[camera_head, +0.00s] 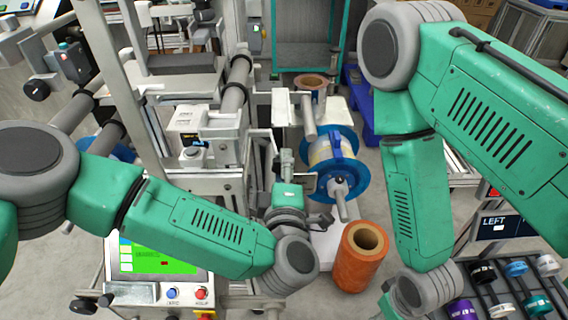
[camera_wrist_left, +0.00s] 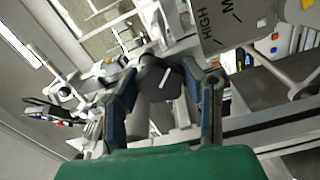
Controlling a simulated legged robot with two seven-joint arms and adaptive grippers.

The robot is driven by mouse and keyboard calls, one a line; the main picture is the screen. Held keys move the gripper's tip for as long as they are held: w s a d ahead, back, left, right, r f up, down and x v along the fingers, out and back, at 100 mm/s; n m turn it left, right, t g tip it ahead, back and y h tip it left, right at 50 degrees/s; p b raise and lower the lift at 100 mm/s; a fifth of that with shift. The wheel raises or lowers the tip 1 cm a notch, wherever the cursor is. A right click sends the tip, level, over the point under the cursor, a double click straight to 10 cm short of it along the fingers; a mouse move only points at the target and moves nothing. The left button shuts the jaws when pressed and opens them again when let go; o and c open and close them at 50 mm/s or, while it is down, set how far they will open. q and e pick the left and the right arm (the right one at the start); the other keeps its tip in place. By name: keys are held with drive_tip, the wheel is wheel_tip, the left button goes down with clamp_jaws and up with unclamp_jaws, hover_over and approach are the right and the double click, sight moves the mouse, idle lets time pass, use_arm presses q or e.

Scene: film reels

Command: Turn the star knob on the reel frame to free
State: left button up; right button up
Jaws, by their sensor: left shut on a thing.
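My left gripper (camera_head: 284,168) reaches up to the reel frame (camera_head: 222,150), left of the blue-flanged reel (camera_head: 348,182). In the head view the knob is hidden behind my gripper. My right arm comes in from the right, and its gripper is below the picture edge.
An orange roll (camera_head: 352,272) stands right of my left wrist. A lit green screen (camera_head: 150,256) on a control panel is below my left forearm. A rack of spools (camera_head: 515,268) with a "LEFT" sign (camera_head: 493,226) is at lower right.

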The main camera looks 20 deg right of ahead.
use_arm(q)
drive_tip(key=shift+s+f+n+b, duration=0.15)
drive_tip(key=shift+n+b, duration=1.2)
drive_tip(key=shift+n, duration=2.75)
drive_tip(key=shift+w+f+n+b, duration=0.1)
drive_tip(key=shift+n+b, duration=1.3)
drive_tip(key=shift+n, duration=2.7)
drive_tip(key=shift+s+f+n+b, duration=0.15)
drive_tip(key=shift+n+b, duration=1.2)
drive_tip(key=shift+n, duration=2.75)
drive_tip(key=o, duration=1.2)
drive_tip(key=shift+c, duration=0.2)
drive_tip(key=shift+w+r, duration=0.1)
drive_tip(key=shift+r, duration=0.1)
